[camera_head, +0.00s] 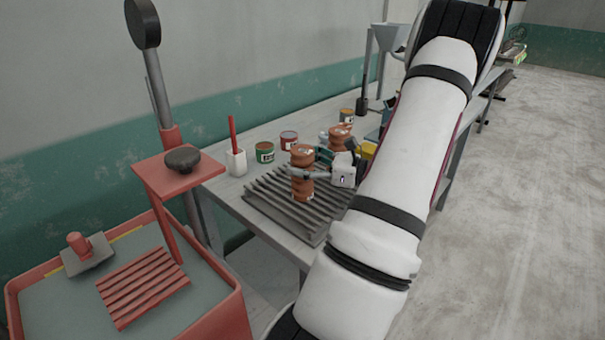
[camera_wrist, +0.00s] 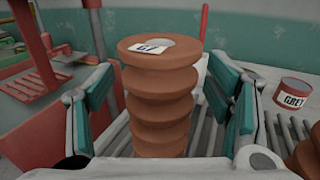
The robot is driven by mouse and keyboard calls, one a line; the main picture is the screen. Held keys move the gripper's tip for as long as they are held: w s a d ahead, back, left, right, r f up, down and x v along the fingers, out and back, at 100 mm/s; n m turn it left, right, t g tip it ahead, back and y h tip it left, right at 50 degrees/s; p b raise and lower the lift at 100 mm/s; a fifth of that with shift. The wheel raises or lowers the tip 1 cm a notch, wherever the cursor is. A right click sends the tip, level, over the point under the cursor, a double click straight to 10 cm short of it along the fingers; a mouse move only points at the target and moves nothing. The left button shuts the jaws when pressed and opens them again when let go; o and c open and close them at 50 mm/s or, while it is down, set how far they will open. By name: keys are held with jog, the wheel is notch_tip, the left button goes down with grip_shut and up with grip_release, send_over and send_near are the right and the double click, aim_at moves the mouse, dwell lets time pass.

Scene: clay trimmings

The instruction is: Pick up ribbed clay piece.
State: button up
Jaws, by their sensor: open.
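The ribbed clay piece (camera_head: 303,176) is a reddish-brown upright stack of rounded ribs standing on a grey slatted rack (camera_head: 262,205) on the bench. In the wrist view the ribbed clay piece (camera_wrist: 159,110) stands upright, with a small white label and a grey spot on its top. My gripper (camera_head: 318,170) is at its right side in the head view. In the wrist view my gripper (camera_wrist: 165,100) is open, with one teal-padded finger on each side of the piece. Gaps show between the fingers and the clay. The lower end of the piece is hidden behind my gripper.
A second brown clay piece (camera_head: 339,135) stands behind, to the right. A green can (camera_head: 265,152), a red can (camera_head: 289,140) and a white cup (camera_head: 236,163) with a red stick stand along the bench back. A red stand (camera_head: 180,175) and red-rimmed tub are at left.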

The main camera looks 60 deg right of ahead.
grip_shut()
jog(key=shift+r, duration=0.15)
